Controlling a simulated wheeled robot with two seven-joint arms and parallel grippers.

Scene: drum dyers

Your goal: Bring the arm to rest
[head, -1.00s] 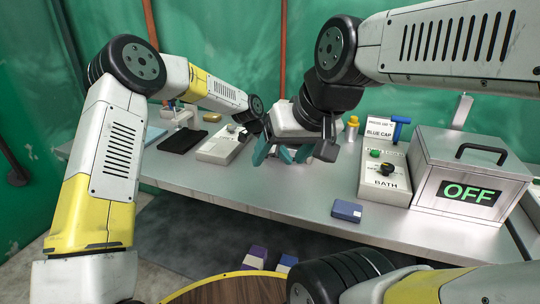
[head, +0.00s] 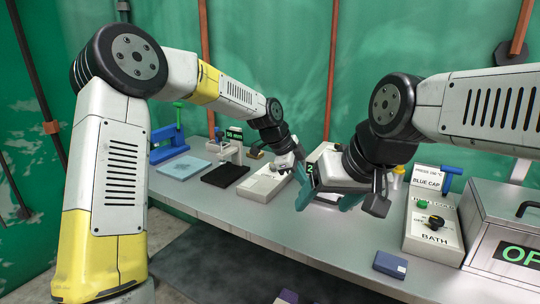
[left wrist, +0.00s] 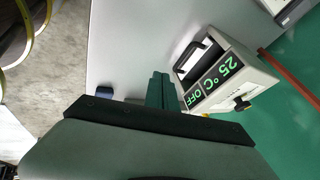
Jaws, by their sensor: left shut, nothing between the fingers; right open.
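My right gripper (head: 332,200) hangs over the bench in the head view, its teal fingers spread apart with nothing between them. My left arm comes in from the left and reaches out over the bench. My left gripper (head: 298,168) is partly hidden beside the right one in the head view. In the left wrist view its teal fingertips (left wrist: 160,78) are together and hold nothing. They appear close to a white box (left wrist: 215,80) reading 25°C OFF; I cannot tell the gap between them.
The grey bench (head: 235,215) carries a bath control panel (head: 432,225), a metal box (head: 510,220), a small blue box (head: 390,264), a black pad (head: 225,174) and a blue stand (head: 168,150). The bench front between the black pad and the small blue box looks clear.

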